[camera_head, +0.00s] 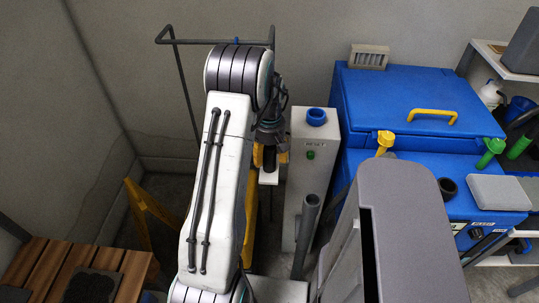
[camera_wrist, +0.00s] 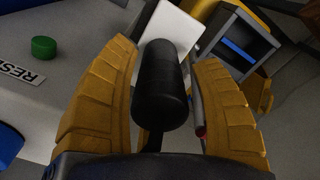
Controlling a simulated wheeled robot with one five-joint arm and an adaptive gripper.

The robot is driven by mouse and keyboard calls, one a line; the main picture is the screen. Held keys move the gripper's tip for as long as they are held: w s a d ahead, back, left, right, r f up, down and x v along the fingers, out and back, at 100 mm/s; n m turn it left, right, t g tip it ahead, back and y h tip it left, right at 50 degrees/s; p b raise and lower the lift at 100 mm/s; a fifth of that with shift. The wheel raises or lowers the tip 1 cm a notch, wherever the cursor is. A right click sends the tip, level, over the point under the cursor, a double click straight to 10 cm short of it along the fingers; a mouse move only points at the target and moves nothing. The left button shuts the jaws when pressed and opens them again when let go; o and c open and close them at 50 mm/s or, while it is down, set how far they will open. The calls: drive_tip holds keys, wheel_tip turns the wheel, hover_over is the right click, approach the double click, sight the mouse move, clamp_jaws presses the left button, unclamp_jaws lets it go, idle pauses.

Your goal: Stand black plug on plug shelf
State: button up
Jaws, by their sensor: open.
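The black plug (camera_wrist: 160,92) is a dark cylinder between the two yellow fingers of my gripper (camera_wrist: 164,56) in the wrist view. My gripper is open, with a finger on each side of the plug. Whether either finger touches the plug is hard to tell. The white plug shelf (camera_wrist: 171,27) shows just behind the plug's far end. In the head view the plug (camera_head: 269,161) appears upright at the small white shelf (camera_head: 269,177), between the fingers of my gripper (camera_head: 270,155). My arm hides part of this area.
A white post with a blue cap (camera_head: 316,116) and green RESET button (camera_head: 310,155) stands right of the shelf. A blue machine (camera_head: 410,95) with a yellow handle is farther right. A wooden bench (camera_head: 40,262) is at lower left. A dark pipe frame (camera_head: 180,85) stands behind.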

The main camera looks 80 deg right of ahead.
wheel_tip(320, 180, up, 12)
drive_tip(key=b, duration=0.2)
drive_tip(key=shift+r+b, duration=0.1)
drive_tip(key=shift+b, duration=0.3)
drive_tip(key=shift+w+a+r, duration=0.1)
drive_tip(key=shift+w+r, duration=0.1)
drive_tip(key=shift+w, duration=0.25)
drive_tip(key=w+a+r+n+t+h, duration=0.1)
drive_tip(key=w+a+r+n, duration=0.15)
drive_tip(key=w+a, duration=0.8)
drive_tip(key=w+a+r+n, duration=0.1)
drive_tip(key=w+a+r, duration=0.2)
drive_tip(key=w+a, duration=0.75)
drive_tip(key=w+a+n+t, duration=0.15)
drive_tip(key=w+a, duration=0.25)
drive_tip(key=a, duration=0.7)
drive_tip(key=s+a+f+n, duration=0.1)
drive_tip(key=s+a, duration=0.1)
drive_tip(key=a, duration=0.4)
drive_tip(key=s+a+f+n+y, duration=0.1)
drive_tip(key=s+a+f+n, duration=0.1)
drive_tip(key=a, duration=0.5)
drive_tip(key=shift+s+a+t, duration=0.15)
drive_tip(key=shift+s+t, duration=0.3)
drive_tip(key=shift+s, duration=0.25)
